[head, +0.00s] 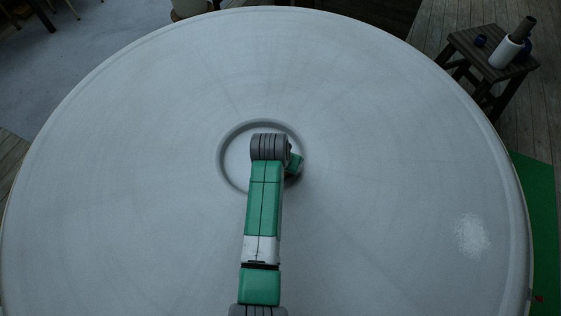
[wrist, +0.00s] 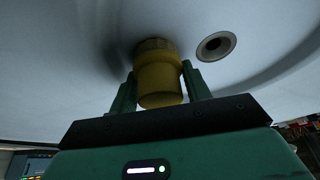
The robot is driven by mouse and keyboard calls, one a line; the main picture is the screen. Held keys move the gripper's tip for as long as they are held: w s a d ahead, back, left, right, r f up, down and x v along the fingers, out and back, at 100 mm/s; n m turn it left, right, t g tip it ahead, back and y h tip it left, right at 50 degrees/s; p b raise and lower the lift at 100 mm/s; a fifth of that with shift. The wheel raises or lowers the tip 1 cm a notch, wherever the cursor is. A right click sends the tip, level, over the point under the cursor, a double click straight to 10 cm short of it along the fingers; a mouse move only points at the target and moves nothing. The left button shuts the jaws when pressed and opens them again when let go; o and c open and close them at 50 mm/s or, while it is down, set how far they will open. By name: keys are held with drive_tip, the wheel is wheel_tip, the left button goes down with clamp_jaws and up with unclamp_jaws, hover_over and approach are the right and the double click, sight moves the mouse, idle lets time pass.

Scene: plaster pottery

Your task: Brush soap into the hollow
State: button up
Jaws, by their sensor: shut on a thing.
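The large round pale plaster form (head: 130,150) fills most of the head view. Its round hollow (head: 234,166) with a raised ring edge lies near the centre. My arm reaches over it, and my gripper's jaws are hidden there by the arm. In the wrist view my gripper (wrist: 160,82) is shut on a yellow cylindrical thing (wrist: 158,72). Its far end is close to the pale surface (wrist: 60,70); I cannot tell whether it touches. No bristles or soap show on it. A round hole with a pale rim (wrist: 216,46) is just right of it.
A speckled white patch (head: 472,236) lies on the form's right side. A green mat (head: 535,190) lies beyond the right rim.

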drive_tip(key=shift+w+d+f+b, duration=0.15)
drive_tip(key=shift+w+d+b, duration=0.15)
drive_tip(key=shift+w+b, duration=0.55)
drive_tip(key=shift+w+d+f+b, duration=0.1)
drive_tip(key=shift+w+d+b, duration=0.15)
drive_tip(key=shift+w+b, duration=0.55)
drive_tip(key=shift+s+r, duration=0.15)
drive_tip(key=shift+r, duration=0.05)
drive_tip(key=shift+s+a+r+p, duration=0.1)
drive_tip(key=shift+s+r+p, duration=0.05)
drive_tip(key=shift+s+p, duration=0.3)
drive_tip(key=shift+s+a+r+p, duration=0.1)
drive_tip(key=shift+s+p, duration=0.15)
drive_tip(key=shift+p, duration=0.25)
drive_tip(key=s+p, duration=0.1)
drive_tip(key=p, duration=0.1)
drive_tip(key=s+a+p, duration=0.1)
drive_tip(key=s+p, duration=0.1)
drive_tip(key=s+a+p, duration=0.1)
drive_tip(key=s+p, duration=0.1)
wheel_tip(320, 180, up, 3)
drive_tip(key=shift+w+p, duration=0.15)
drive_tip(key=shift+p, duration=0.9)
wheel_tip(320, 180, up, 5)
drive_tip(key=p, duration=0.4)
drive_tip(key=shift+f, duration=0.2)
drive_tip(key=shift+p, duration=0.3)
